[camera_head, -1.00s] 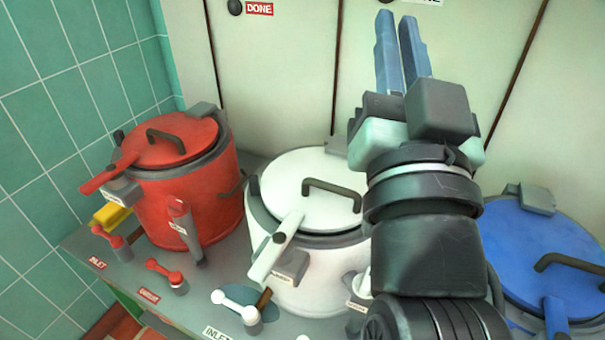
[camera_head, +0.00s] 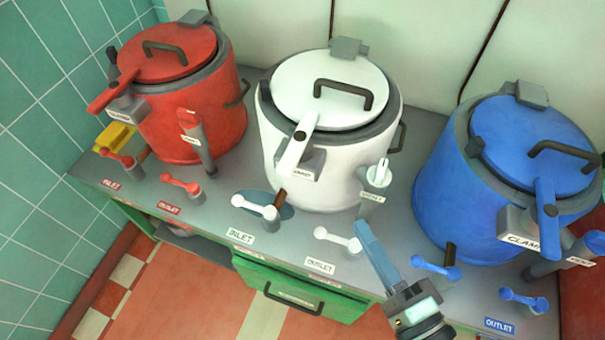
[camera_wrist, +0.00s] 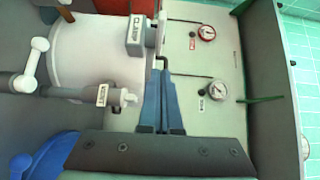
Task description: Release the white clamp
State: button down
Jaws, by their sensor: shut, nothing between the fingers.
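The white kettle (camera_head: 320,155) stands in the middle of the counter with its lid (camera_head: 310,85) on. Its white clamp (camera_head: 297,145) is a lever lying from the lid rim down over a grey labelled block at the kettle's front. In the wrist view the grey clamp block (camera_wrist: 136,38) shows at the upper middle, beyond my fingertips. My gripper (camera_head: 364,229) is shut and empty, low and to the right of the clamp, apart from it. Its blue fingers (camera_wrist: 160,78) lie together in the wrist view.
The white vent (camera_head: 377,175), white inlet valve (camera_head: 258,206) and white outlet valve (camera_head: 338,239) are near the kettle. A red kettle (camera_head: 195,115) stands left and a blue kettle (camera_head: 450,180) right. A green drawer (camera_head: 305,300) is below the counter.

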dwell(0.3)
send_near(300, 158)
jog(key=w+d, duration=0.1)
jog(key=w, duration=0.3)
jog(key=shift+w+a+r+p, duration=0.1)
jog(key=shift+w+a+p, duration=0.2)
jog(key=shift+a, duration=0.6)
jog(key=shift+w+a+p, duration=0.2)
jog(key=shift+a+p, duration=0.05)
jog(key=shift+a, duration=0.7)
